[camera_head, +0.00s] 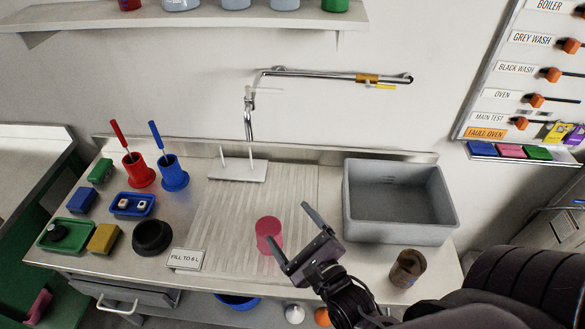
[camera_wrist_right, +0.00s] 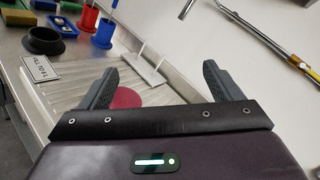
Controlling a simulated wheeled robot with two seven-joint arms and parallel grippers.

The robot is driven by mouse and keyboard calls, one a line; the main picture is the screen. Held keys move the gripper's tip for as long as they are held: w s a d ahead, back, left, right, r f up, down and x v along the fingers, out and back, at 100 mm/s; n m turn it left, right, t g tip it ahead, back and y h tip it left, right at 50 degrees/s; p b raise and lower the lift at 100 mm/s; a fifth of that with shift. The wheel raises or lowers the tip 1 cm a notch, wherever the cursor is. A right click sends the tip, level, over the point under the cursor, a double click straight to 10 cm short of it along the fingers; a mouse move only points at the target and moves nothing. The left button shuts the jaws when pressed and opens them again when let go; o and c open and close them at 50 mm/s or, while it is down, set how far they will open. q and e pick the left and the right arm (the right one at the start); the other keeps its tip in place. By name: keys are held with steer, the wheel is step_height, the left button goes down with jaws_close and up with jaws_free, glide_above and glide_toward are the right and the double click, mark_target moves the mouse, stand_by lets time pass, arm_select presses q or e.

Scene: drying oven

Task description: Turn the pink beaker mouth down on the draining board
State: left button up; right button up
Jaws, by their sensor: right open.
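The pink beaker (camera_head: 269,234) stands on the ribbed draining board (camera_head: 290,190), near its front right part. In the right wrist view the pink beaker (camera_wrist_right: 126,97) shows as a pink round patch between the fingers, partly hidden by the gripper body. Which way its mouth faces is hard to tell. My right gripper (camera_head: 291,231) is open and empty, just right of the beaker, with its fingers spread; the near finger is close to the beaker's lower right side. Whether they touch is unclear. My left gripper is not in view.
A grey basin (camera_head: 400,232) stands right of the board, and a brown cup (camera_head: 407,268) at the front right. A small white rack with two pegs (camera_head: 237,171) sits behind. A black bowl (camera_head: 152,237) and a "FILL TO 6 L" sign (camera_head: 186,259) are left. A tap (camera_head: 249,105) hangs above.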

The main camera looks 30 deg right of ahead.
steer(key=w+d+f+n+y+b, duration=0.15)
steer(key=w+n, duration=0.25)
steer(key=n, duration=0.6)
steer(key=w+d+f+n+b, duration=0.1)
steer(key=w+f+n, duration=0.2)
steer(key=n, duration=0.7)
steer(key=w+d+f+n+y+b, duration=0.15)
steer(key=w+n, duration=0.25)
steer(key=n, duration=0.7)
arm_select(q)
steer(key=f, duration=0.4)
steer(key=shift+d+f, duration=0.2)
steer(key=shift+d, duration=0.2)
arm_select(e)
steer(key=w+d+f, duration=0.1)
steer(key=w+d, duration=0.8)
steer(key=w, duration=0.2)
steer(key=shift+w+d+f+h, duration=0.15)
steer(key=shift+w+h, duration=0.05)
steer(key=shift+h, duration=0.1)
